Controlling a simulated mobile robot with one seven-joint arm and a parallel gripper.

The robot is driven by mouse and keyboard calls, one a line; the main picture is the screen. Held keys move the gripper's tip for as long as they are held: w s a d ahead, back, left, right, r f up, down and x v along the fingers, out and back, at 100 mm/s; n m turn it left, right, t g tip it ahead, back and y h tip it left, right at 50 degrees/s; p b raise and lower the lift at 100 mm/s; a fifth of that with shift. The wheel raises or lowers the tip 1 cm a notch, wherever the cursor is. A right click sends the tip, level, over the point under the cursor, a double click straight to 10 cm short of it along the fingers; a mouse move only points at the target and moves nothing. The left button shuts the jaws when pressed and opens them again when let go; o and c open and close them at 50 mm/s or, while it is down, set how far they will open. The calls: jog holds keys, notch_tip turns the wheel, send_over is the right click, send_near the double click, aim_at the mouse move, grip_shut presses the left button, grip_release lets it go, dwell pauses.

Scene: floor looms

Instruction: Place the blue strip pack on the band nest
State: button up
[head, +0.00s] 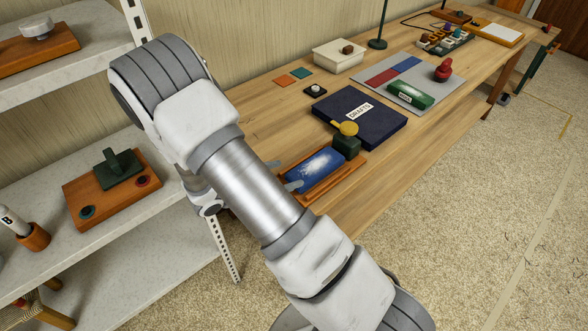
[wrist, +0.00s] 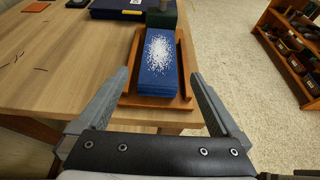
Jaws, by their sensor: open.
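The blue strip pack (head: 320,164) has a white speckled patch on top and lies in a shallow orange-brown wooden tray (head: 333,182) on the long table. It also shows in the wrist view (wrist: 158,82), lengthwise between my fingertips in the picture. My gripper (wrist: 159,76) is open and empty, at the near end of the pack. In the head view my gripper (head: 283,175) is partly hidden by my arm. I cannot tell for certain which thing is the band nest; a grey board (head: 432,73) with red and blue bands lies farther along the table.
A dark green block (head: 346,146) with a yellow knob stands at the tray's far end. Beyond are a navy folder (head: 375,128) labelled "DRAFTS" and a white box (head: 338,57). A green pack (head: 409,95) and a red knobbed piece (head: 443,71) occupy part of the grey board.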

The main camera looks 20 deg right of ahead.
jog(key=s+a+r+m+y, duration=0.2)
jog(key=s+r+m+y, duration=0.4)
jog(key=s+r+m, duration=0.4)
jog(key=s+a+r+m+t+y, duration=0.1)
jog(key=s+a+r+m+y, duration=0.1)
jog(key=s+r+m+y, duration=0.4)
jog(key=shift+s+r+m+y, duration=0.3)
jog(key=shift+s+r+m, duration=2.55)
jog(key=shift+r, duration=3.1)
jog(key=shift+w, duration=0.2)
